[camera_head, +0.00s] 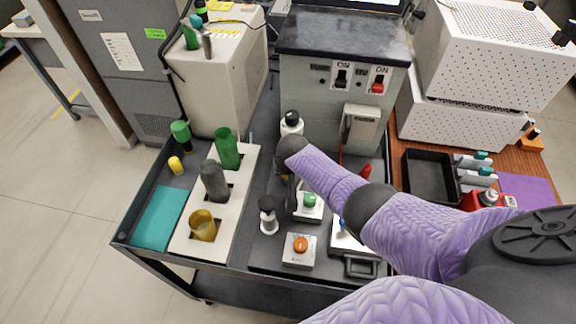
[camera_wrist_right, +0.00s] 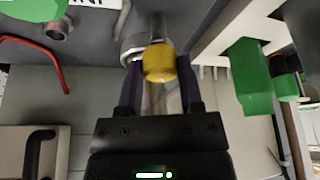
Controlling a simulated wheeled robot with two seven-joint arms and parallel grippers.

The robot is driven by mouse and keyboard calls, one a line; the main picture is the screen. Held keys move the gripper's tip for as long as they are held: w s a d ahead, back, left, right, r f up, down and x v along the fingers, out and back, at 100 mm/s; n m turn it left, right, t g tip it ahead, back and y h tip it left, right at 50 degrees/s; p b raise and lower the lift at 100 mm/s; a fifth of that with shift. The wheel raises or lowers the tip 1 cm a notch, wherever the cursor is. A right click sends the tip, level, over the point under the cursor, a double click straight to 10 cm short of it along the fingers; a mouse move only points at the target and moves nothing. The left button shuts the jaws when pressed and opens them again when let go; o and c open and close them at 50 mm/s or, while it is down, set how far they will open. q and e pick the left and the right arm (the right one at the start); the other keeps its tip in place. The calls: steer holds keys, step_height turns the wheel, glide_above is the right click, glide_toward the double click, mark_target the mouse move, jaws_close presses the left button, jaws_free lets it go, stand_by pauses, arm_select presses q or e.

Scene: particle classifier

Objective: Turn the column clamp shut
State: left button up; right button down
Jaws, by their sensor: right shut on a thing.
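I take this to be the column clamp. The fingers are closed on it. How far it is turned cannot be told. In the head view my purple right arm comes in from the right and ends over the middle of the cart, hiding the gripper and the clamp. A white column top with a black cap (camera_head: 291,123) shows just behind the wrist. My left gripper is not in view.
A pale rack (camera_head: 236,190) with green, grey and yellow holders stands left of the arm. A button box with an orange button (camera_head: 300,250) and a black-knobbed post (camera_head: 268,213) are in front. A switch cabinet (camera_head: 310,95) stands behind. In the wrist view a green cylinder (camera_wrist_right: 251,77) is close on the right.

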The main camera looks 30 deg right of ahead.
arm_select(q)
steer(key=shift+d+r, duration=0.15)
arm_select(e)
steer(key=shift+m+h, duration=0.3)
steer(key=shift+m, duration=0.2)
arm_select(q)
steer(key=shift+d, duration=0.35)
